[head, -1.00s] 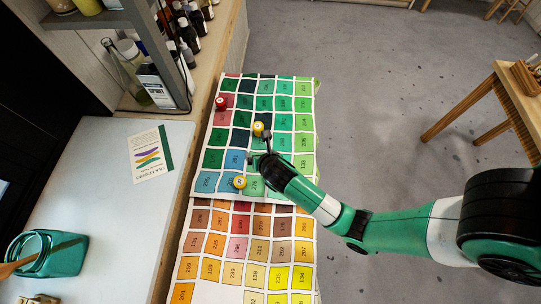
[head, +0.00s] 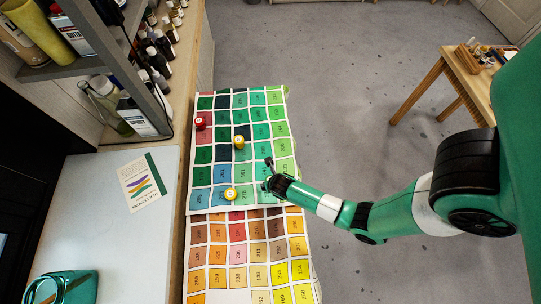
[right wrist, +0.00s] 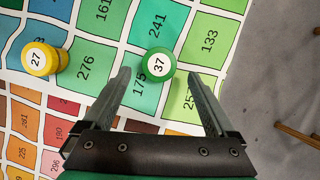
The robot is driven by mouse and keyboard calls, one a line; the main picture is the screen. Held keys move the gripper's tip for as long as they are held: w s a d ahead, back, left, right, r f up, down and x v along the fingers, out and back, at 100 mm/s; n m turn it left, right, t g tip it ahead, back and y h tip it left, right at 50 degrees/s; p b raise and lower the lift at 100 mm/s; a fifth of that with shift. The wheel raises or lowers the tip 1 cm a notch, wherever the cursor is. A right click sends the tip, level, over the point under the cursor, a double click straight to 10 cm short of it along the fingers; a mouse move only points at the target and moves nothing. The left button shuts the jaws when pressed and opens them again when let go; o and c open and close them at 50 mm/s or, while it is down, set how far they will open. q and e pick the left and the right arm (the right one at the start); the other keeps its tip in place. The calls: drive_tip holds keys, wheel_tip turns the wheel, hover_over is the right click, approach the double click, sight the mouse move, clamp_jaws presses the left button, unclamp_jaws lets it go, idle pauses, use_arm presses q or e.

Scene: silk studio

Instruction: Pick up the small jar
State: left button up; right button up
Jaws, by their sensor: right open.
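A small green-lidded jar (right wrist: 158,63) marked 37 stands on the colour chart in the right wrist view. My open right gripper (right wrist: 160,77) has one finger on each side of the line to this jar, which shows just beyond and between the fingertips; contact cannot be told. In the head view my right gripper (head: 268,173) is over the green part of the chart, and I cannot make out the green jar there. A yellow jar (right wrist: 44,60) marked 27 stands to the left. The head view shows two yellow jars (head: 239,142) (head: 230,194) and a red jar (head: 200,123).
The jars stand on a colour chart (head: 282,152) of numbered squares. A pale counter (head: 100,225) with a leaflet (head: 145,182) and a teal container (head: 75,288) is at left. A shelf with bottles stands at upper left, a wooden table (head: 462,75) at right.

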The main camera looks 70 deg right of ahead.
drive_tip(key=b+x, duration=0.1)
drive_tip(key=x, duration=0.4)
drive_tip(key=shift+w+b, duration=0.1)
drive_tip(key=shift+b, duration=0.25)
clamp_jaws()
drive_tip(key=shift+r, duration=0.1)
drive_tip(key=shift+r+p, duration=0.3)
drive_tip(key=shift+p, duration=0.1)
wheel_tip(320, 180, up, 3)
drive_tip(key=shift+f+p, duration=0.2)
drive_tip(key=shift+p, duration=0.65)
drive_tip(key=s+a+r+p, duration=0.2)
drive_tip(key=s+a+r, duration=0.6)
drive_tip(key=s, duration=0.3)
drive_tip(key=shift+v, duration=0.8)
